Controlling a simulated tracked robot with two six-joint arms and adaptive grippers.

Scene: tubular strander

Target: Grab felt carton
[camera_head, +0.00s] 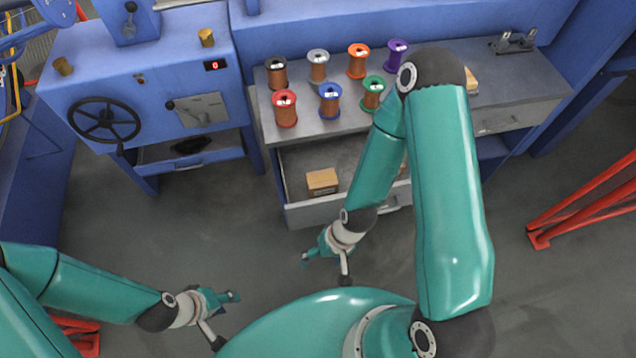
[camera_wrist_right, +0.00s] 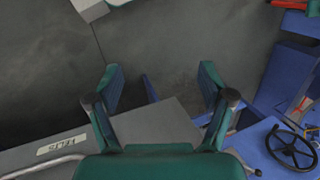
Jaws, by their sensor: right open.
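A small tan carton (camera_head: 322,181) sits inside the open grey drawer (camera_head: 299,198) under the bench, near the drawer's left end. My right gripper (camera_head: 325,268) is open and empty, in front of the drawer and low over the floor. In the right wrist view its fingers (camera_wrist_right: 161,88) are spread with nothing between them. A label reading FELTS (camera_wrist_right: 62,144) shows on a grey drawer front there; no carton shows in that view. My left gripper (camera_head: 222,318) is empty with fingers apart at the lower left.
Several wire spools (camera_head: 330,101) stand on the bench top. Another tan block (camera_head: 471,80) there is partly hidden by my right arm, which also covers part of the drawer. A blue cabinet with a black handwheel (camera_head: 104,119) stands left. Red stands (camera_head: 585,207) are right.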

